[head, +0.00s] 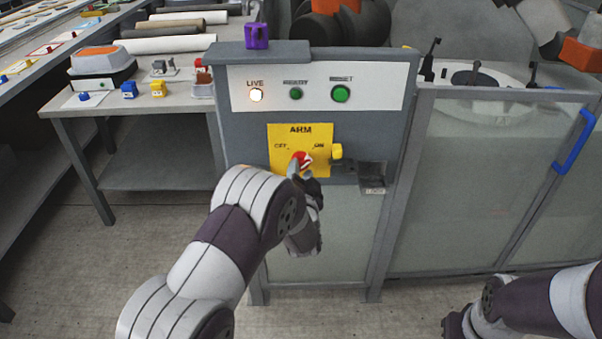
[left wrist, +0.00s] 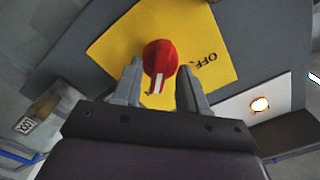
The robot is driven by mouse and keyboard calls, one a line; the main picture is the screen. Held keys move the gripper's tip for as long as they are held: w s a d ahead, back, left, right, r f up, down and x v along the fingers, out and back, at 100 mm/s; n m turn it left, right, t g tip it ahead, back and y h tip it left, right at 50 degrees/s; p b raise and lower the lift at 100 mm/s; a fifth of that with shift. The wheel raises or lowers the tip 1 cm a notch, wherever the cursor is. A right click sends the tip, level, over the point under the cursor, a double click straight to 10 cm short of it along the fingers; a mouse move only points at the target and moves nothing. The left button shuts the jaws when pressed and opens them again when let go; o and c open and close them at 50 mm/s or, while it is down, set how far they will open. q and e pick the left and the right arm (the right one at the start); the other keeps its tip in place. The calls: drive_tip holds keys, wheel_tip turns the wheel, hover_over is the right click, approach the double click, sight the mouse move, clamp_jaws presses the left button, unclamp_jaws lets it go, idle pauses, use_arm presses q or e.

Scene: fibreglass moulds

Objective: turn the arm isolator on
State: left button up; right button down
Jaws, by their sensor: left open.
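The arm isolator is a red rotary knob (head: 301,159) on a yellow plate (head: 283,135) marked ARM, OFF and ON, on the front of a grey panel. In the left wrist view the knob (left wrist: 160,60) has a white stripe and stands between the fingertips of my left gripper (left wrist: 159,80). That gripper is open, with a finger on each side of the knob; I cannot tell whether either touches it. In the head view my left gripper (head: 306,180) partly covers the knob and plate. My right gripper (head: 458,324) is low at the right, its fingers unclear.
A lit LIVE lamp (head: 256,95) and two green round fittings (head: 341,94) sit above the plate. A purple block (head: 257,36) stands on top of the panel.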

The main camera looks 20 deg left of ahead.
use_arm(q)
drive_tip(key=p+v, duration=0.1)
drive_tip(key=v, duration=1.1)
drive_tip(key=shift+s, duration=0.3)
drive_tip(key=shift+d, duration=0.1)
